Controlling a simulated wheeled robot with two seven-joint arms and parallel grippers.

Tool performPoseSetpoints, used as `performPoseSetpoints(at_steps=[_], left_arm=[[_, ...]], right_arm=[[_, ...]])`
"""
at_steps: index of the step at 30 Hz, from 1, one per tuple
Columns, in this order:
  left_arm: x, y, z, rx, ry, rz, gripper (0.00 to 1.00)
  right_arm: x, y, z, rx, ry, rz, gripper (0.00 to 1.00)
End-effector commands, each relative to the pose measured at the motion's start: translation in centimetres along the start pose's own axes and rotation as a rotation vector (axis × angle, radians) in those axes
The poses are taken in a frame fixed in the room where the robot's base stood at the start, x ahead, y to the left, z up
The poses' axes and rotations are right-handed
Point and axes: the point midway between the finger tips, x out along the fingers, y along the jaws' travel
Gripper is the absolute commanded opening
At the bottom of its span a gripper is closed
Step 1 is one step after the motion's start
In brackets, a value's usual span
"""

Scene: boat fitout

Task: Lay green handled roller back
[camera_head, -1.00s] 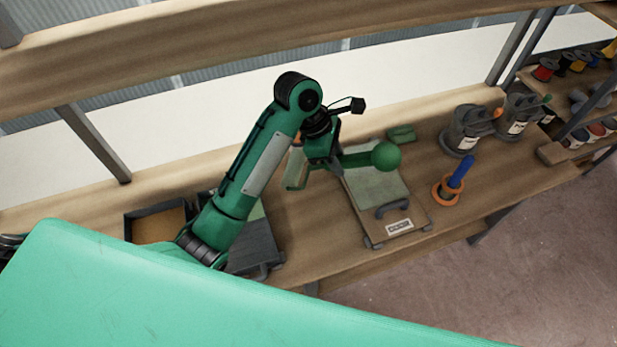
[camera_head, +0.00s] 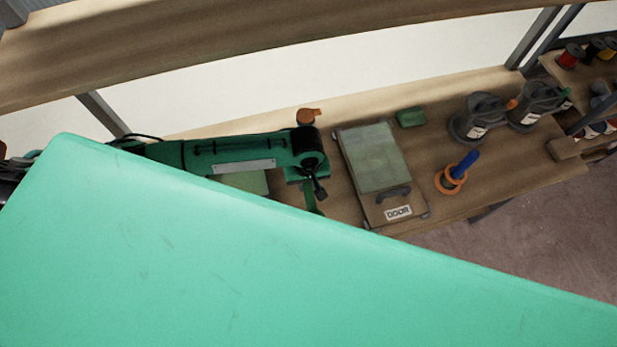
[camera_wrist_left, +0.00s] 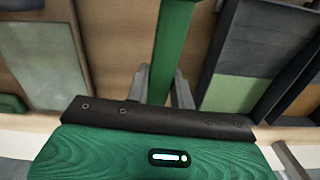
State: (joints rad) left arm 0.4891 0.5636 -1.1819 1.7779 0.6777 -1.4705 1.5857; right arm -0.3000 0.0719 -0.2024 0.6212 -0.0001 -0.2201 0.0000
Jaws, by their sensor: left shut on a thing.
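My left gripper (camera_head: 312,190) is shut on the green handle of the roller (camera_wrist_left: 170,45). In the left wrist view, the handle stands between the two grey fingers (camera_wrist_left: 161,88) and runs out of the top of the picture. In the head view, only a short green piece (camera_head: 311,198) shows below the wrist. The roller's head cannot be made out. The gripper is over the bench, between the tray marked DOOR (camera_head: 410,218) and a dark grey tray (camera_wrist_left: 245,35). I cannot tell whether the roller touches the bench. My right gripper is not in view.
An orange-topped item (camera_head: 308,116) stands behind the wrist. A green block (camera_head: 410,118), a blue-handled item with an orange ring (camera_head: 456,174) and two dark cans (camera_head: 478,118) are to the right. Bare wood (camera_wrist_left: 110,45) shows between the trays.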

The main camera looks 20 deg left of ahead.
Motion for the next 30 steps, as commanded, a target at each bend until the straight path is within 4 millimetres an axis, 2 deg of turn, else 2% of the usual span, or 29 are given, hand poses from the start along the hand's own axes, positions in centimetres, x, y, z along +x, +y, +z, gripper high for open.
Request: performPoseSetpoints(at_steps=[9, 21, 24, 30], left_arm=[[3.5, 0.1, -0.1, -0.001, 0.002, 0.001, 0.0], [8.3, 0.1, -0.2, -0.001, 0.002, 0.001, 0.0], [9.0, 0.0, 0.0, -0.004, -0.003, -0.001, 0.0], [10.8, 0.1, -0.1, -0.003, -0.002, 0.0, 0.0]], right_arm=[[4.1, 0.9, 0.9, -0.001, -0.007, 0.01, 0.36], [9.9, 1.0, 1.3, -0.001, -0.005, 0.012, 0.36], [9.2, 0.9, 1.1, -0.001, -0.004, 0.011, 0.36], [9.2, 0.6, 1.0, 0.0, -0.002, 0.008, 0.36]])
